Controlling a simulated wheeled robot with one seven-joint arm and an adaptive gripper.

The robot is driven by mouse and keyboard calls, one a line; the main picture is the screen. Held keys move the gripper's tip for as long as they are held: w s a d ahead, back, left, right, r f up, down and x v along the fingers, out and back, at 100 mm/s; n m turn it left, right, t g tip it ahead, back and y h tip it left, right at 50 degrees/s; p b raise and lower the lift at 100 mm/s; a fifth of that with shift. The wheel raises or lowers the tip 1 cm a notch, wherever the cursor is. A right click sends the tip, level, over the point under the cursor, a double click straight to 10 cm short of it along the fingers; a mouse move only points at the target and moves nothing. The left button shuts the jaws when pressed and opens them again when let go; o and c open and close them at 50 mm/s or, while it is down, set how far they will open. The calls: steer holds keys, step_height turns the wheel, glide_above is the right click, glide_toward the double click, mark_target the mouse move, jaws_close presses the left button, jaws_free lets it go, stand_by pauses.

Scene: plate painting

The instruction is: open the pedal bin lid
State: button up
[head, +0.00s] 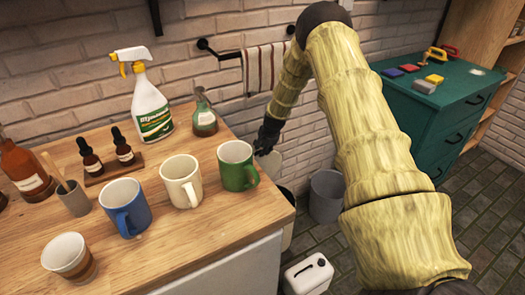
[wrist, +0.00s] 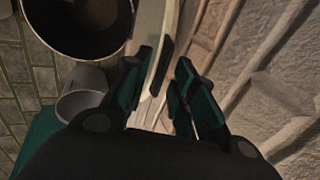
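My gripper (head: 266,142) is at the lid, beyond the counter. In the wrist view my gripper (wrist: 165,62) has its fingers apart, with the lid in or behind the gap; contact is unclear.
A grey bucket (head: 327,196) stands on the floor right of the bin. A white canister (head: 308,275) is nearer. The wooden counter (head: 225,225) holds a green mug (head: 237,165), other mugs and bottles. A towel (head: 265,68) hangs on the wall. A teal cabinet (head: 415,125) stands right.

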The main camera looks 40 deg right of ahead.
steer(key=v, duration=0.6)
stand_by(0.7)
